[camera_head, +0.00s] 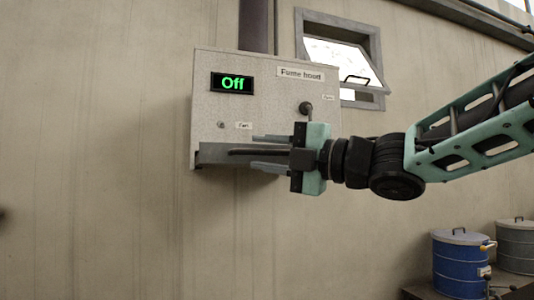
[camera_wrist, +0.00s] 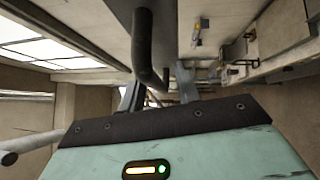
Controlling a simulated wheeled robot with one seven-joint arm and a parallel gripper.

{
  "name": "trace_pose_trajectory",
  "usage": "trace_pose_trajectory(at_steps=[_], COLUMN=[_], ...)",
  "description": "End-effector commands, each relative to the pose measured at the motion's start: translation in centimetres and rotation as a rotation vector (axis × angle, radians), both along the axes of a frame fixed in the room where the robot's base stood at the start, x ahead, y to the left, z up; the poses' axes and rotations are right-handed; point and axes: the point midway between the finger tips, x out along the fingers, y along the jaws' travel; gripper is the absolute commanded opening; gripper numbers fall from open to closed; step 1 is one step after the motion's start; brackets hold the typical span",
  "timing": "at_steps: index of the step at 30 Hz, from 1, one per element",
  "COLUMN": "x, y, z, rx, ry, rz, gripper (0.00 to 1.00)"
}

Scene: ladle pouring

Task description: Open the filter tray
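The fume hood (camera_head: 235,112) is a pale box on the wall with a green "Off" display (camera_head: 232,83). A grey recessed strip along its lower edge, apparently the filter tray front (camera_head: 212,154), is partly hidden behind my gripper (camera_head: 252,152). My gripper is open, its two fingers pointing left in front of this strip. A dark bar (camera_head: 240,152), apparently the tray handle, runs between the fingers with gaps visible on both sides. In the wrist view a dark bent bar (camera_wrist: 143,45) reaches down toward the space between the spread fingers. I cannot tell whether it touches them.
A dark round knob (camera_head: 305,108) and a small button (camera_head: 221,125) are on the hood front. A tilted window (camera_head: 345,60) is behind at right. A blue drum (camera_head: 460,262) and a grey drum (camera_head: 517,245) stand low at right. The wall at left is clear.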

Motion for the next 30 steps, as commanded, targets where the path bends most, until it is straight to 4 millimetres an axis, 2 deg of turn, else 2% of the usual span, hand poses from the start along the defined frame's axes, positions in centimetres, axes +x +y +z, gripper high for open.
trace_pose_trajectory(at_steps=[10, 14, 17, 30], x=[-0.1, -0.6, -1.4, -6.3], y=[-0.1, -1.0, -2.5, -11.6], z=[0.0, -0.2, -0.6, -2.0], rx=[0.0, 0.0, 0.002, 0.001], ry=[-0.001, -0.004, -0.004, -0.003], rz=[0.0, -0.001, -0.003, -0.004], gripper=[0.33, 0.33, 0.33, 0.33])
